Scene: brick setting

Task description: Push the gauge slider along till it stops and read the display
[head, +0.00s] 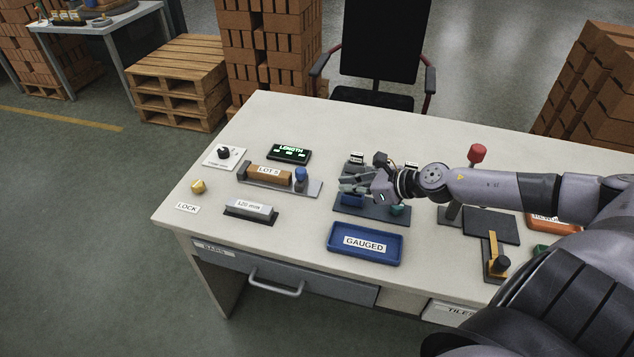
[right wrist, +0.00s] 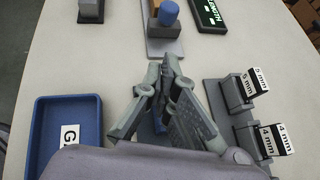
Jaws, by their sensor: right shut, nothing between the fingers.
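The gauge is a grey track (head: 252,184) holding a brown brick labelled LOT 5 (head: 268,174). Its slider, with a round blue knob (head: 300,174), stands at the brick's right end; any small gap is too small to tell. The knob also shows at the top of the right wrist view (right wrist: 168,12). The dark display (head: 290,153) reads LENGTH in green, with small marks below that I cannot read. My right gripper (head: 346,186) is shut and empty, to the right of the slider and apart from it, fingertips (right wrist: 166,72) pointing towards it. My left gripper is not in view.
A grey block marked 120 mm (head: 250,209) and a blue GAUGED tray (head: 339,255) lie nearer the front edge. A dark rack with mm-labelled pieces (right wrist: 240,88) sits beneath and beside my gripper.

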